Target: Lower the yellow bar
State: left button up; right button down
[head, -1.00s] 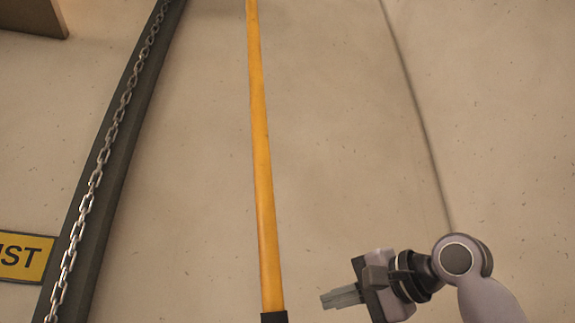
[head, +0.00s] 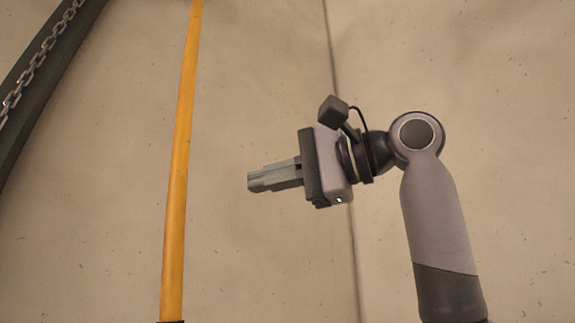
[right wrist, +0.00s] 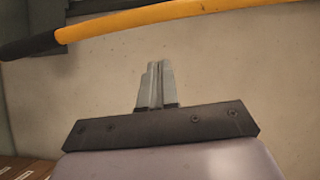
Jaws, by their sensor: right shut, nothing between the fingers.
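The yellow bar (head: 180,170) stands nearly upright in the head view, left of the middle, with a dark end at the bottom edge. In the right wrist view the yellow bar (right wrist: 150,17) crosses the top, with a black end (right wrist: 28,46) at the left. My right gripper (head: 250,182) is to the right of the bar in the head view, its fingers pointing left at it. It is shut and empty, and a gap shows between fingertips and bar. The fingers also show in the right wrist view (right wrist: 154,68), below the bar. My left gripper is not in view.
A dark post (head: 62,72) with a metal chain (head: 36,62) leans at the upper left of the head view. A plain beige wall (head: 520,130) fills the background, with a thin dark seam behind my right gripper. The space around the gripper is clear.

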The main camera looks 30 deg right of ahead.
jog(key=w+a+p, duration=0.1)
jog(key=w+a, duration=0.3)
jog(key=a, duration=0.2)
jog(key=shift+a+f+p, duration=0.25)
jog(key=shift+f+p, duration=0.1)
jog(key=shift+f, duration=0.05)
jog(key=shift+a, duration=0.1)
